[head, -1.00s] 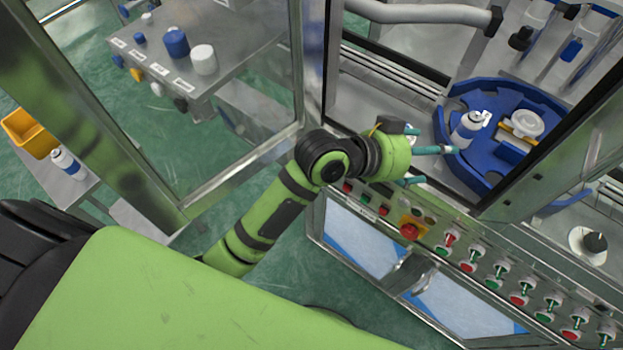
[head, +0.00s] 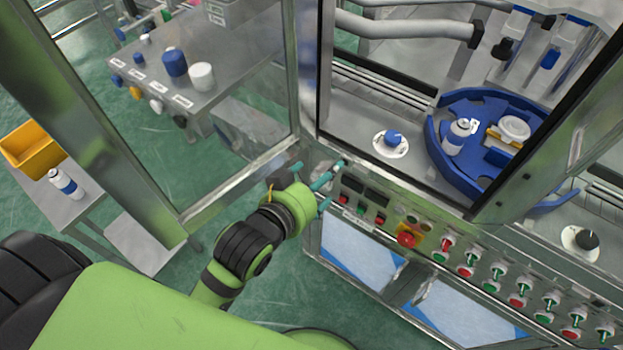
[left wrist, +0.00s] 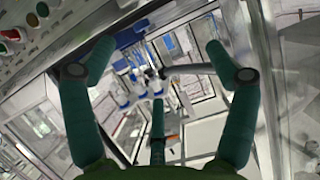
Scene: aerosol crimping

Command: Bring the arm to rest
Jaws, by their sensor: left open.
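My left gripper (head: 322,181) is open and empty, its teal fingers spread. It is outside the machine opening, beside the left end of the button panel, by the frame post. Its fingers also show spread in the left wrist view (left wrist: 160,65), with nothing between them. My left arm (head: 245,248) is bent in front of the machine. A white can with a blue band (head: 456,137) stands upright in the blue round fixture (head: 440,160) inside the machine, clear of the gripper. My right gripper does not show.
The button panel (head: 470,255) with a red emergency button (head: 407,239) runs right of the gripper. A blue knob (head: 392,138) is inside the opening. A glass door (head: 240,100) stands at left. A side table (head: 75,205) holds a yellow bin (head: 33,148) and another can (head: 65,184).

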